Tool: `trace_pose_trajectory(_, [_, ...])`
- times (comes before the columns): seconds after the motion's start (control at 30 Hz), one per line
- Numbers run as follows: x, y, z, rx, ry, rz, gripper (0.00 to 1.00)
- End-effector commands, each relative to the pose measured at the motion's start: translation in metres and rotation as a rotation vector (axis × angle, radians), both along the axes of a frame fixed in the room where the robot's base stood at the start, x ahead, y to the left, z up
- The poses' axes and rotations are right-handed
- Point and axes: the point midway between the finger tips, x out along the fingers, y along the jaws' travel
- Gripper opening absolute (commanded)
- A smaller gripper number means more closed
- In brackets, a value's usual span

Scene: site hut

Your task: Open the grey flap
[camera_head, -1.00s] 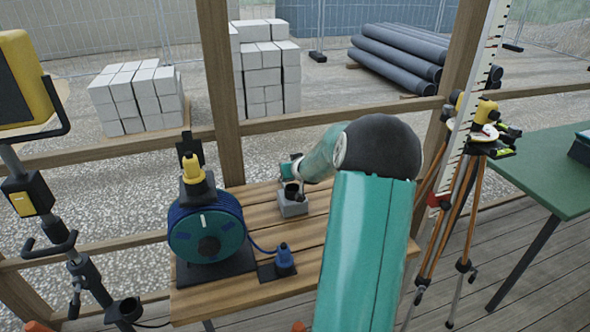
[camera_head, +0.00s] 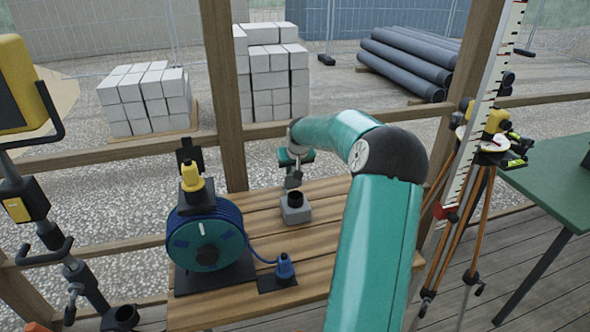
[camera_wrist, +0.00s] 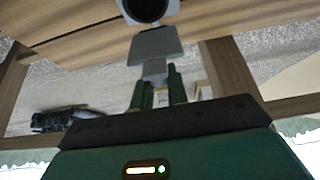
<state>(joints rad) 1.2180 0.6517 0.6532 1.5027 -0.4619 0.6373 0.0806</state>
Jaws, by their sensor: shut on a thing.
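The grey flap (camera_head: 293,181) stands up at the back of a small grey box (camera_head: 295,215) on the wooden bench. The box's black round opening (camera_head: 295,198) is uncovered. My gripper (camera_head: 294,164) is above and behind the box. In the wrist view my gripper (camera_wrist: 157,80) is shut on the narrow tab of the grey flap (camera_wrist: 155,47), and the dark opening (camera_wrist: 147,8) shows beyond it. The fine contact of the fingertips is small in the head view.
A wooden rail (camera_head: 130,147) and post (camera_head: 225,90) stand behind. A tripod (camera_head: 470,200) and green table (camera_head: 555,190) are at right.

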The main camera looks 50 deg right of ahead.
Motion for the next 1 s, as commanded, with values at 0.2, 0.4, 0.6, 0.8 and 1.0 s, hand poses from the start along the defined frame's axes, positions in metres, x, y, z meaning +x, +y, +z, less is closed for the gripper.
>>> trace_pose_trajectory(0.2, [0.016,-0.004,-0.002,0.087,0.147,0.004,0.0])
trace_pose_trajectory(0.4, [0.024,-0.01,-0.004,0.118,0.199,0.002,0.0])
trace_pose_trajectory(0.6, [0.031,-0.015,-0.007,0.116,0.196,0.002,0.0])
trace_pose_trajectory(0.8, [0.035,-0.018,-0.01,0.119,0.196,0.001,0.0])
trace_pose_trajectory(1.0, [0.036,-0.019,-0.011,0.118,0.196,0.002,0.0])
